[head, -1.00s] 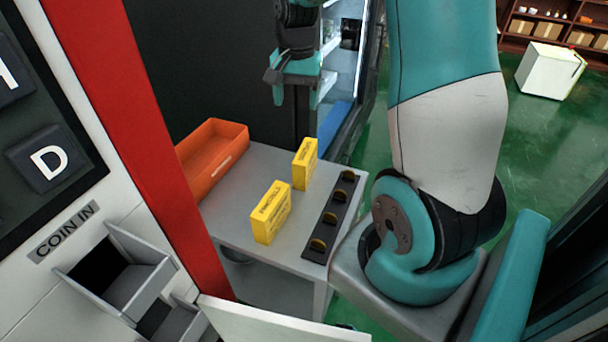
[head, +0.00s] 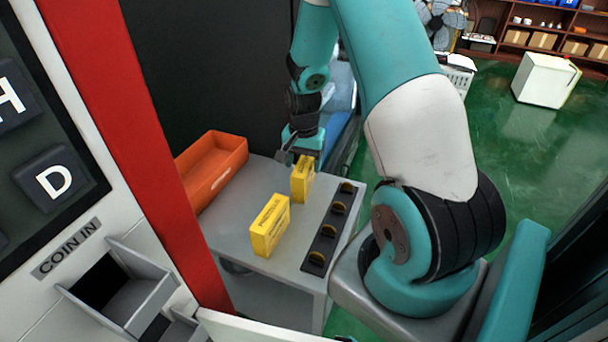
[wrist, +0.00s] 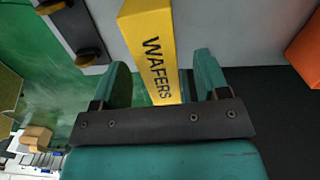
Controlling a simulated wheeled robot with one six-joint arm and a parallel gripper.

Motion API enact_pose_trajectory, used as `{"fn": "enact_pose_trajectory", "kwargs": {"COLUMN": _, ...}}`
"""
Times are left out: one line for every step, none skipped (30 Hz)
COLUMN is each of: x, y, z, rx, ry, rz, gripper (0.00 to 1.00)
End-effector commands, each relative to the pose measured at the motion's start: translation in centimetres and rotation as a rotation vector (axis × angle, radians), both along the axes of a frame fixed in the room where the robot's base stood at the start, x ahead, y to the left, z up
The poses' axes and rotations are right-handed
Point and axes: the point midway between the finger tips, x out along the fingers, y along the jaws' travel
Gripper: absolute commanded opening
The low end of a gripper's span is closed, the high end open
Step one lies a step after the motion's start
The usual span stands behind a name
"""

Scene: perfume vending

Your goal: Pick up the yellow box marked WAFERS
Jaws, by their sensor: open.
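The yellow box marked WAFERS (wrist: 152,45) stands upright on the grey table (head: 240,222). In the head view it is the farther of two yellow boxes (head: 301,180). My gripper (wrist: 160,82) is open, with one finger on each side of the box's near end in the wrist view. Whether the fingers touch the box I cannot tell. In the head view my gripper (head: 298,160) is just behind this box at the table's far edge, its fingertips partly hidden.
A second yellow box (head: 269,226) stands nearer on the table. A black strip with several round coins (head: 328,231) lies along the right edge. An orange tray (head: 212,172) sits at the left. A dark panel stands behind the table.

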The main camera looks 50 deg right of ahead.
Motion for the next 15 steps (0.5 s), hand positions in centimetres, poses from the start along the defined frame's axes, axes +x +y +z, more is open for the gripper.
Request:
{"fn": "enact_pose_trajectory", "kwargs": {"x": -0.1, "y": -0.1, "z": -0.7, "rx": 0.003, "ry": 0.006, "rz": -0.001, "gripper": 0.68}}
{"fn": "enact_pose_trajectory", "kwargs": {"x": -0.1, "y": -0.2, "z": -1.1, "rx": 0.002, "ry": 0.004, "rz": 0.0, "gripper": 0.68}}
{"fn": "enact_pose_trajectory", "kwargs": {"x": -0.1, "y": -0.2, "z": -1.8, "rx": 0.002, "ry": 0.004, "rz": 0.0, "gripper": 0.68}}
{"fn": "enact_pose_trajectory", "kwargs": {"x": 0.0, "y": -0.2, "z": -2.2, "rx": 0.002, "ry": 0.003, "rz": 0.0, "gripper": 0.68}}
{"fn": "enact_pose_trajectory", "kwargs": {"x": 0.0, "y": -0.2, "z": -2.5, "rx": 0.001, "ry": 0.003, "rz": 0.0, "gripper": 0.68}}
{"fn": "enact_pose_trajectory", "kwargs": {"x": 0.0, "y": -0.2, "z": -2.8, "rx": 0.001, "ry": 0.002, "rz": 0.0, "gripper": 0.68}}
{"fn": "enact_pose_trajectory", "kwargs": {"x": 0.0, "y": -0.2, "z": -3.0, "rx": 0.0, "ry": 0.001, "rz": 0.0, "gripper": 0.68}}
{"fn": "enact_pose_trajectory", "kwargs": {"x": 0.0, "y": -0.2, "z": -3.1, "rx": 0.0, "ry": 0.001, "rz": 0.0, "gripper": 0.68}}
{"fn": "enact_pose_trajectory", "kwargs": {"x": 0.0, "y": -0.2, "z": -3.2, "rx": 0.0, "ry": 0.0, "rz": 0.0, "gripper": 0.68}}
{"fn": "enact_pose_trajectory", "kwargs": {"x": 0.0, "y": -0.2, "z": -3.2, "rx": 0.0, "ry": 0.0, "rz": 0.0, "gripper": 0.68}}
{"fn": "enact_pose_trajectory", "kwargs": {"x": 0.0, "y": -0.2, "z": -3.2, "rx": 0.0, "ry": 0.0, "rz": 0.0, "gripper": 0.68}}
{"fn": "enact_pose_trajectory", "kwargs": {"x": 0.0, "y": -0.2, "z": -3.2, "rx": 0.0, "ry": 0.0, "rz": 0.0, "gripper": 0.68}}
{"fn": "enact_pose_trajectory", "kwargs": {"x": 0.0, "y": -0.2, "z": -3.2, "rx": 0.0, "ry": 0.0, "rz": 0.0, "gripper": 0.68}}
{"fn": "enact_pose_trajectory", "kwargs": {"x": 0.0, "y": -0.2, "z": -3.2, "rx": 0.0, "ry": 0.0, "rz": 0.0, "gripper": 0.68}}
{"fn": "enact_pose_trajectory", "kwargs": {"x": 0.0, "y": -0.2, "z": -3.2, "rx": 0.0, "ry": 0.0, "rz": 0.0, "gripper": 0.64}}
